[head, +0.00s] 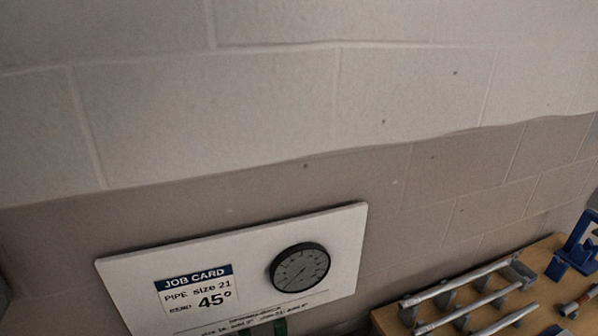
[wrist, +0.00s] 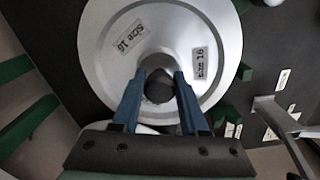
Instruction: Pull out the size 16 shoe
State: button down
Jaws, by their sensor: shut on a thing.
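The size 16 shoe (wrist: 212,32) is a large round silver-grey disc with a raised hub and a dark round opening at its middle. It fills the upper middle of the wrist view and carries two "size 16" labels. My gripper (wrist: 163,76) reaches up from below with two blue fingers, one on each side of the hub, and is shut on the shoe. The fingers hide part of the disc's lower face. Neither the shoe nor my gripper shows in the head view.
In the wrist view, green blocks (wrist: 24,122) lie at the left, and a grey metal part (wrist: 272,108) stands at the right by small labels. In the head view, a white board (head: 345,235) has a job card (head: 200,292) and dial (head: 300,268); pipes (head: 465,290) lie on a wooden bench.

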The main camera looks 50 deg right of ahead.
jog(key=shift+r+p, duration=1.9)
jog(key=shift+p, duration=0.15)
notch_tip(320, 180, up, 5)
jog(key=p, duration=0.5)
jog(key=shift+f, duration=0.1)
jog(key=shift+w, duration=0.1)
dwell(0.3)
